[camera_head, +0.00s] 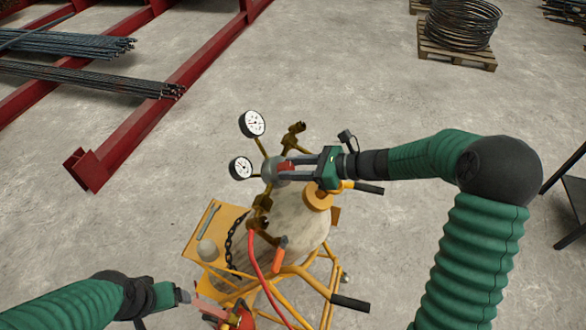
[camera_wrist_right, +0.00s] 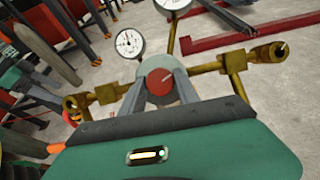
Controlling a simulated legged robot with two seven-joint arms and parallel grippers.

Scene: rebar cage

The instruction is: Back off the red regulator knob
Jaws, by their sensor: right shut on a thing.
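The red regulator knob (camera_wrist_right: 160,86) shows in the right wrist view, in front of a round grey body between brass fittings. In the head view the red knob (camera_head: 286,167) is partly covered by my right gripper (camera_head: 290,168). My right gripper comes in from the right, and its two fingers are shut on the knob, one on each side. Two white dial gauges (camera_head: 252,124) stand on brass stems beside the regulator. My left gripper (camera_head: 208,304) is low at the bottom left, near a red object; its jaws are unclear.
A yellow cart (camera_head: 212,232) holds a pale cylinder (camera_head: 305,235), with a chain and a red hose (camera_head: 256,270). Red steel beams (camera_head: 150,120) with rebar bundles lie at upper left. A wire coil (camera_head: 460,25) sits on a pallet at upper right. Concrete floor between is clear.

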